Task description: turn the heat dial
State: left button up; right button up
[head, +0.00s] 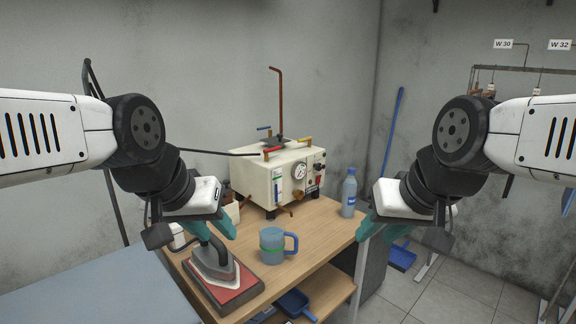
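A cream boiler box (258,178) stands at the back of the wooden table, with a round pressure gauge (299,171) on its front. Small dark knobs (318,156) sit on the front panel, right of the gauge; at this size I cannot tell which is the heat dial. My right gripper (380,232) is off the table's right edge, fingers apart and empty. Neither gripper touches the box.
An iron (213,262) rests on a red pad (232,293) at the front left. A blue-grey mug (272,246) stands mid-table, and a bottle (348,193) near the right edge. A pale blue board (95,290) lies at left. A blue dustpan (401,257) is on the floor.

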aim_at(319, 167)
jog(key=u, duration=2.2)
jog(key=k+l+u, duration=0.1)
jog(key=l, duration=0.35)
jog(key=k+l+u, duration=0.1)
jog(key=l, duration=0.3)
jog(key=k+l+u, duration=0.1)
jog(key=l, duration=0.35)
jog(key=k+l+u, duration=0.1)
jog(key=l, duration=0.3)
jog(key=k+l+u, duration=0.1)
jog(key=l, duration=0.3)
jog(key=k+l, duration=0.15)
jog(key=l, duration=0.25)
jog(key=k+l, duration=0.2)
jog(key=l, duration=0.2)
jog(key=k+l, duration=0.15)
jog(key=l, duration=0.2)
jog(key=k+l, duration=0.15)
jog(key=l, duration=0.25)
jog(key=k+l, duration=0.15)
jog(key=l, duration=0.25)
jog(key=k+l, duration=0.2)
jog(key=l, duration=0.2)
jog(key=k+l, duration=0.15)
jog(key=l, duration=0.2)
jog(key=k+l, duration=0.15)
jog(key=l, duration=0.25)
